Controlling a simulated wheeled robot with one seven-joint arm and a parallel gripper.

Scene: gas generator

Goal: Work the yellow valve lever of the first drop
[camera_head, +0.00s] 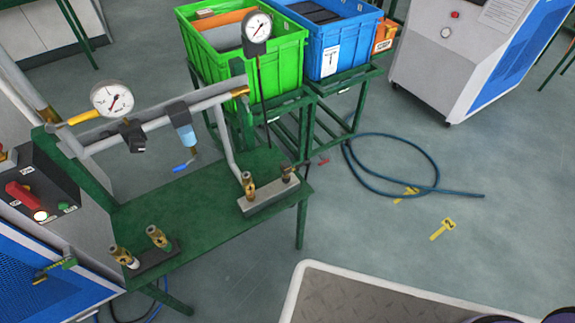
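A yellow valve lever (83,118) sits at the left end of the grey pipe (160,120), just left of and below a round pressure gauge (112,98). It lies nearly level, tilted slightly up to the right. A small blue lever (183,165) hangs under the pipe, below a filter with a light-blue bowl (186,137). A second gauge (258,28) stands at the pipe's right end, in front of the green crate. My gripper is not in view, and nothing is seen touching the yellow lever.
The pipe runs above a green table (190,205) carrying brass fittings. A red-switch panel (38,190) stands at left. Green (285,70) and blue (350,45) crates stand behind. A blue hose (395,190) and yellow tags (443,228) lie on the otherwise open floor at right.

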